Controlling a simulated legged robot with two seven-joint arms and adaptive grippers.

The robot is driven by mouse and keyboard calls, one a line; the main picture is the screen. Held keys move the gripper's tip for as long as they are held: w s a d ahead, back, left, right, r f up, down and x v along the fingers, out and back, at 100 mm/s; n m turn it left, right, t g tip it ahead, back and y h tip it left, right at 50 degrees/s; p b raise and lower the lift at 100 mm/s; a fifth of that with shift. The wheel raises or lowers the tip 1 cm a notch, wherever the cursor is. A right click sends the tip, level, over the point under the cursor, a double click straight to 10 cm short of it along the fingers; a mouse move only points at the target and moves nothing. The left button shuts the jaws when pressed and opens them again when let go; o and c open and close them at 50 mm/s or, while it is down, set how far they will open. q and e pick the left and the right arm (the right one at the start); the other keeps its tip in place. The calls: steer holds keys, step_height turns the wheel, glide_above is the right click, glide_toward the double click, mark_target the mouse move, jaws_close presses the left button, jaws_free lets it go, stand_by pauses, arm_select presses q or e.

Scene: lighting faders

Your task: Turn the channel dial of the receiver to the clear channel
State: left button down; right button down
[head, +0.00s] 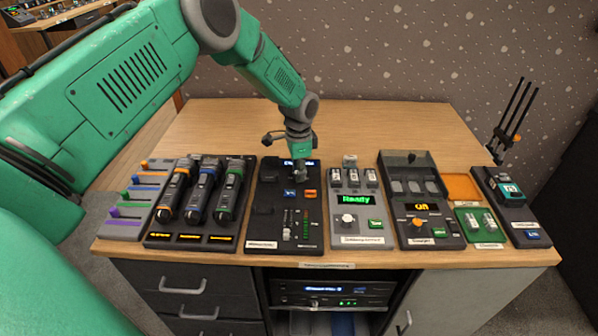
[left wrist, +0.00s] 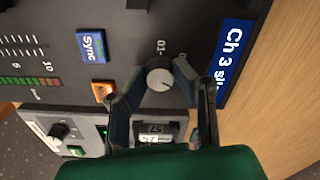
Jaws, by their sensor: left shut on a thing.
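The receiver (head: 265,222) is a black panel near the middle of the table's front, with a slider, level lights and blue and orange buttons. Its channel dial (left wrist: 160,76) is a small grey knob with a dark pointer line, seen in the left wrist view. My left gripper (left wrist: 159,72) is shut on the dial, one fingertip on either side. In the head view my left gripper (head: 298,174) is over the receiver's upper right and hides the dial. The blue display (left wrist: 232,62) reads "Ch 3" and then letters cut off by a finger. My right gripper is not in view.
A charger with several microphones (head: 200,190) and a set of coloured sliders (head: 130,200) stand left of the receiver. A grey unit reading "Ready" (head: 357,200) and a black unit reading "On" (head: 421,208) stand right. The table behind (head: 390,125) is clear.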

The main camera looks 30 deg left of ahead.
arm_select(q)
steer(key=c, duration=1.3)
jaws_free()
steer(key=shift+w, duration=0.1)
steer(key=shift+w+f, duration=0.1)
steer(key=shift+f, duration=0.05)
steer(key=shift+r, duration=0.5)
step_height(320, 180, up, 11)
steer(key=shift+f, duration=0.1)
